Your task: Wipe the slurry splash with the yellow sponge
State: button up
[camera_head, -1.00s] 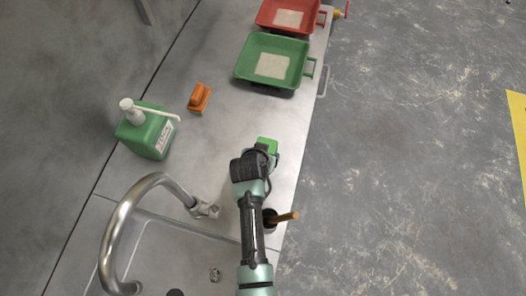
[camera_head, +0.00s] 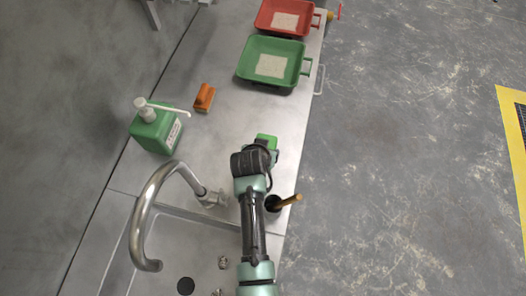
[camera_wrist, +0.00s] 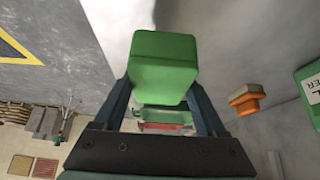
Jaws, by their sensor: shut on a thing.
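My gripper (camera_head: 266,150) is shut on a green block (camera_wrist: 165,62), held between its two fingers in the wrist view. The block's green end (camera_head: 267,140) also shows past my wrist in the head view, over the steel counter (camera_head: 215,145). I cannot tell whether the block touches the counter. No yellow sponge is visible in either view. I cannot make out a slurry splash; my arm covers part of the counter.
A green pump bottle (camera_head: 153,133) and an orange-handled tool (camera_head: 204,97) stand left. A green tub (camera_head: 298,70) and a red tub (camera_head: 305,27) are at the far end. A sink tap (camera_head: 146,215) and a dark holder with a wooden handle (camera_head: 289,202) flank my arm.

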jog(key=shift+r+p, duration=0.7)
jog(key=shift+r, duration=0.6)
